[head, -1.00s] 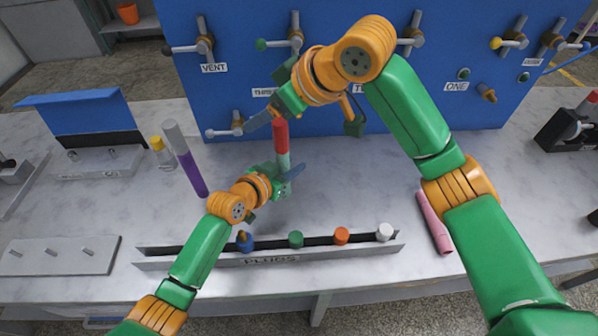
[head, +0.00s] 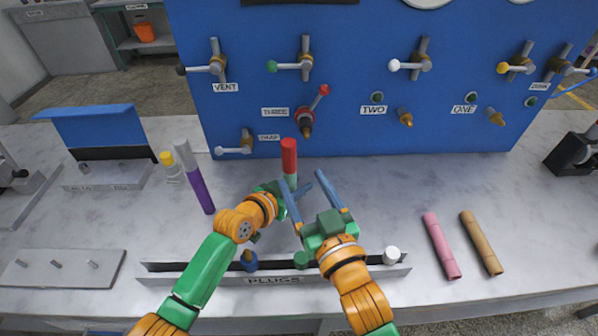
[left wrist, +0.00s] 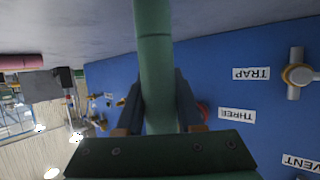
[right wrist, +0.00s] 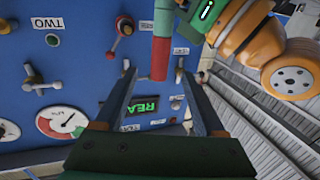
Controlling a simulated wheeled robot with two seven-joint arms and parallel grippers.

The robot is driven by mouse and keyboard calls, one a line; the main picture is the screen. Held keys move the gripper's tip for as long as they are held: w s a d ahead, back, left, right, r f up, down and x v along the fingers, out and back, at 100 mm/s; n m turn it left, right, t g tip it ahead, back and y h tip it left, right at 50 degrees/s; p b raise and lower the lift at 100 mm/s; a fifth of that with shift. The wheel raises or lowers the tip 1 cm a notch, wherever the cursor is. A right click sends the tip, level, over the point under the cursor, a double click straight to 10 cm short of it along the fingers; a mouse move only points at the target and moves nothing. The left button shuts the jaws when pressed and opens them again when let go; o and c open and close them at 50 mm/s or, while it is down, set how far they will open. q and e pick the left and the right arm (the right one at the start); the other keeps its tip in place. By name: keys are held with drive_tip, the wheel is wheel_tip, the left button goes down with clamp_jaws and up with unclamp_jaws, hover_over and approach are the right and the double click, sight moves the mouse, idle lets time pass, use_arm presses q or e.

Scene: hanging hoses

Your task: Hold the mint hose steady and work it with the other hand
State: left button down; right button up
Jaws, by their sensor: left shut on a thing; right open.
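The mint hose stands upright over the table, with a red upper end (head: 289,156) in the head view. My left gripper (head: 289,190) is shut around its mint part, which my right gripper partly hides. In the left wrist view the mint hose (left wrist: 155,60) runs between the jaws. My right gripper (head: 301,177) is open and empty, with its fingers pointing at the panel just right of and in front of the hose. In the right wrist view the red end (right wrist: 160,58) shows beyond the open fingers, and I cannot tell whether they touch it.
A blue panel (head: 230,110) with valve levers and stubs stands behind. A plug rack (head: 200,278) lies in front, partly covered by my arms.

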sight(292, 162)
drive_tip(key=x, duration=0.9)
drive_tip(key=shift+f, duration=0.1)
drive_tip(key=shift+s, duration=0.1)
clamp_jaws()
